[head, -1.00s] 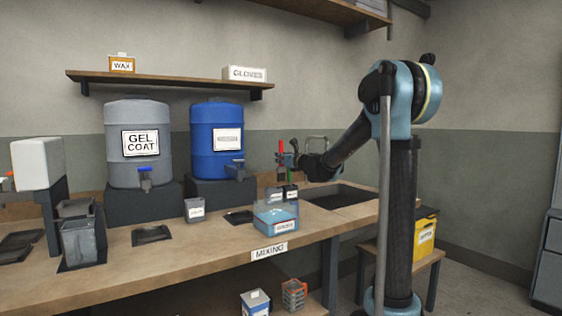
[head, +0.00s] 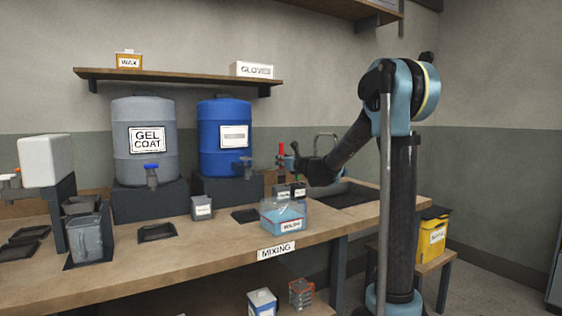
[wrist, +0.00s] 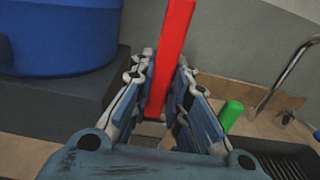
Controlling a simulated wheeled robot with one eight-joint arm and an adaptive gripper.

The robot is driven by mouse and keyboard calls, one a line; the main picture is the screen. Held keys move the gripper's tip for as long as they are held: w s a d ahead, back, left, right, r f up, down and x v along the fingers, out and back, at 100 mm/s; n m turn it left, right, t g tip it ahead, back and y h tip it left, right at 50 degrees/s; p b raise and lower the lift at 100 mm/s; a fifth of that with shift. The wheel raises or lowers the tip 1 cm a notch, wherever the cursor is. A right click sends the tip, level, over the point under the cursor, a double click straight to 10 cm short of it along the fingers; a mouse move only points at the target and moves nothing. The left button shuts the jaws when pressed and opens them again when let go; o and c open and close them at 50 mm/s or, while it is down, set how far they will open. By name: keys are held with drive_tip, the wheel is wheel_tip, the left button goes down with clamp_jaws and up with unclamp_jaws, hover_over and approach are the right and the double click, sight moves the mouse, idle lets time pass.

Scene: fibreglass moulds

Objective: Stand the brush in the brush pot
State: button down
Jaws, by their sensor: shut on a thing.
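My gripper (head: 288,163) is shut on a red-handled brush (head: 282,150), above the back of the bench. In the wrist view the red handle (wrist: 174,50) stands nearly upright between the jaws (wrist: 163,80); its lower end and bristles are hidden. Just below and in front are small dark pots with white labels (head: 281,191), too small to read. I cannot tell which is the brush pot, nor whether the brush touches one. A clear tub of blue liquid (head: 283,217) stands in front of them.
A green handle (wrist: 231,115) stands right of the jaws, near the sink (head: 345,194) and its tap (wrist: 293,75). The blue drum (head: 224,138) on its dark block (wrist: 60,100) is close on the left. A grey cup (head: 202,207) stands on the bench.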

sight(282, 176)
drive_tip(key=shift+f, duration=3.75)
drive_tip(key=c, duration=1.5)
unclamp_jaws()
drive_tip(key=shift+o, duration=0.2)
drive_tip(key=shift+s, duration=0.1)
drive_tip(key=v, duration=1.2)
drive_tip(key=shift+f, duration=0.1)
